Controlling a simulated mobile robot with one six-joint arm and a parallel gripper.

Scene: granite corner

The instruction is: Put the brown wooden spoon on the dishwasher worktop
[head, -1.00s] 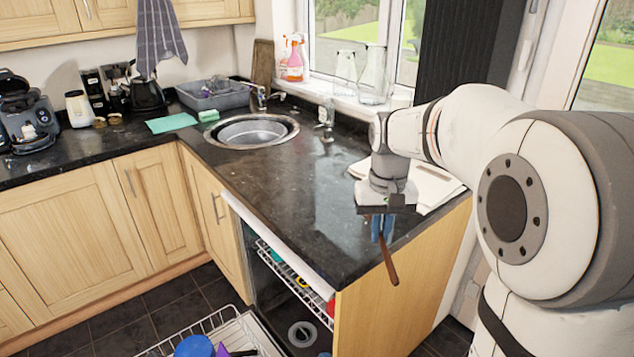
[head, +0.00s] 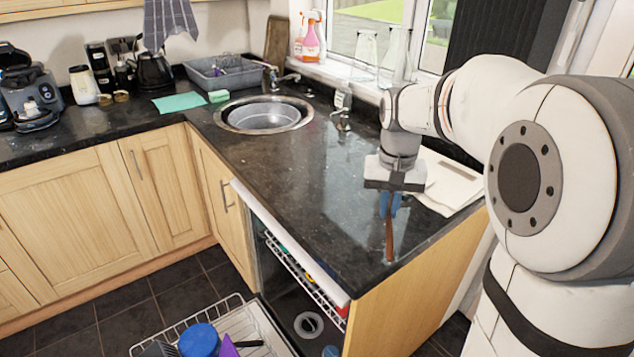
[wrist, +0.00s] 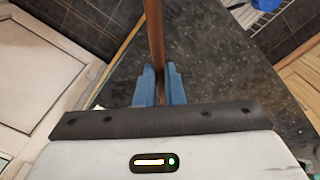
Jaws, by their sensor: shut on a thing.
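The brown wooden spoon (head: 389,240) hangs from my gripper (head: 389,205) in the head view, its free end pointing down over the near end of the dark dishwasher worktop (head: 300,190). I cannot tell whether the spoon touches the worktop. In the wrist view my blue fingers (wrist: 159,88) are shut on the spoon (wrist: 154,40), which runs up out of the picture. The worktop (wrist: 215,70) shows behind it.
The dishwasher stands open below, its lower rack (head: 245,335) pulled out with a blue item (head: 199,341). A white board or paper (head: 447,186) lies on the worktop beside my gripper. A sink (head: 264,114) is farther back. The middle worktop is clear.

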